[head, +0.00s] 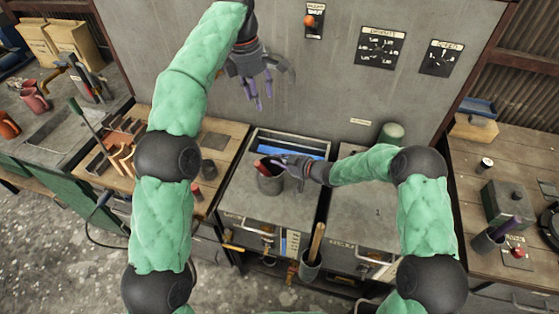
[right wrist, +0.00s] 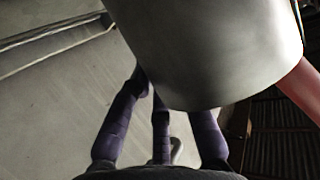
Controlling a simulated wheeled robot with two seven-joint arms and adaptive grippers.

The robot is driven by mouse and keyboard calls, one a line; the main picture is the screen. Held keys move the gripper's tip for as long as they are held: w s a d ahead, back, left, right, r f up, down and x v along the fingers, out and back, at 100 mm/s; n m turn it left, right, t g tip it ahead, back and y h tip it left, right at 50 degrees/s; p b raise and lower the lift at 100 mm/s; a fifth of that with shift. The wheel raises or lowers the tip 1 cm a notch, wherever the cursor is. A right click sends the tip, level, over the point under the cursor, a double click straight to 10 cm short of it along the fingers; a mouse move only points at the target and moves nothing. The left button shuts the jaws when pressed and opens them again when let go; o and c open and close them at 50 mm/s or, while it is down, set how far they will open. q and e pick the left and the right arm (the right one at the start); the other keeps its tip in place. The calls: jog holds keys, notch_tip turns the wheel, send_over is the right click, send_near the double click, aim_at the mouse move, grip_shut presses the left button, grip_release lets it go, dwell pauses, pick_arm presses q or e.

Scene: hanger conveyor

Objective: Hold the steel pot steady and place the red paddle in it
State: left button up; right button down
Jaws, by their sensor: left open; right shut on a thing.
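The steel pot (head: 270,182) stands on the grey cabinet top in the middle of the head view. It fills the top of the right wrist view (right wrist: 205,50). The red paddle (head: 261,166) shows at the pot's mouth, leaning left, its lower part hidden. A red length of it shows beside the pot in the right wrist view (right wrist: 303,85). My right gripper (head: 287,163) is shut on the pot at its upper right side; its fingertips are partly hidden by the pot. My left gripper (head: 258,94) is open and empty, fingers pointing down, above and behind the pot by the grey wall.
A blue-lined open bin (head: 290,147) lies behind the pot. Another container (head: 310,266) with a wooden handle hangs lower at the front. A wooden bench (head: 165,140) with tools is at left, another bench (head: 500,155) at right. The cabinet top right of centre (head: 375,215) is clear.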

jog(key=shift+s+f, duration=0.1)
jog(key=shift+f, duration=0.05)
jog(key=c, duration=1.1)
grip_release()
jog(key=v, duration=1.2)
